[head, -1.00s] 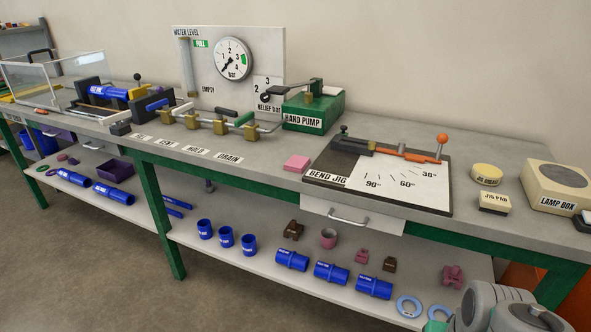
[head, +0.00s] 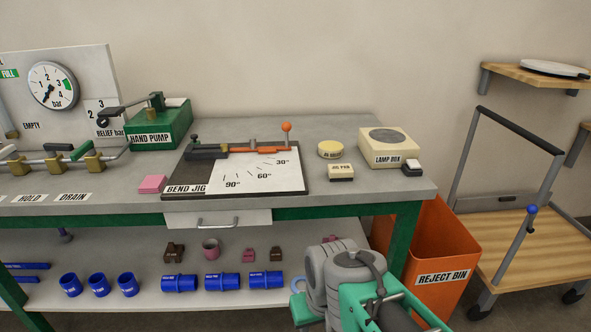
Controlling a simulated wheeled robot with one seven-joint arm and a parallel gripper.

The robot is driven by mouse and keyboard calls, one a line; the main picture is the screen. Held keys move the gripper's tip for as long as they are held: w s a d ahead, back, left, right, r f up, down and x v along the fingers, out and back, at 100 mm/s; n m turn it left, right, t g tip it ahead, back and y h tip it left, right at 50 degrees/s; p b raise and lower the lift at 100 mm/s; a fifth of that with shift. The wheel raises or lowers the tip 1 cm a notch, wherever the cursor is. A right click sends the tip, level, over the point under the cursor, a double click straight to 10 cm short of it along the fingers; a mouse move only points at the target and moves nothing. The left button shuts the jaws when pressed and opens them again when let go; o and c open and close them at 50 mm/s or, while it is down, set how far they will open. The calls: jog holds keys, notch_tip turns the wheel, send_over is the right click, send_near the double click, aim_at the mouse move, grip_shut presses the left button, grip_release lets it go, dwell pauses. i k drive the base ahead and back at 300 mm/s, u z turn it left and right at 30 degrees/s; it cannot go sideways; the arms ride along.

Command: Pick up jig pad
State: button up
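The jig pad (head: 341,172) is a small cream block with a dark "JIG PAD" label on its front. It sits on the grey bench top, just right of the bend jig board (head: 275,187) and in front of a round yellow tin (head: 330,149). My arm shows at the bottom right in grey and green, below and in front of the bench edge. My gripper's fingertips are not visible in this view.
The lamp box (head: 389,150) stands right of the pad, with a small black-and-white block (head: 412,168) by it. A pink block (head: 152,184) lies left of the jig. An orange reject bin (head: 437,250) and a wooden-decked cart (head: 520,247) stand to the right.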

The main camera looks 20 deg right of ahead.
aim_at(335, 172)
jog(key=z, duration=2.15)
jog(key=i, duration=1.35)
jog(key=u, duration=4)
jog(key=i, duration=0.5)
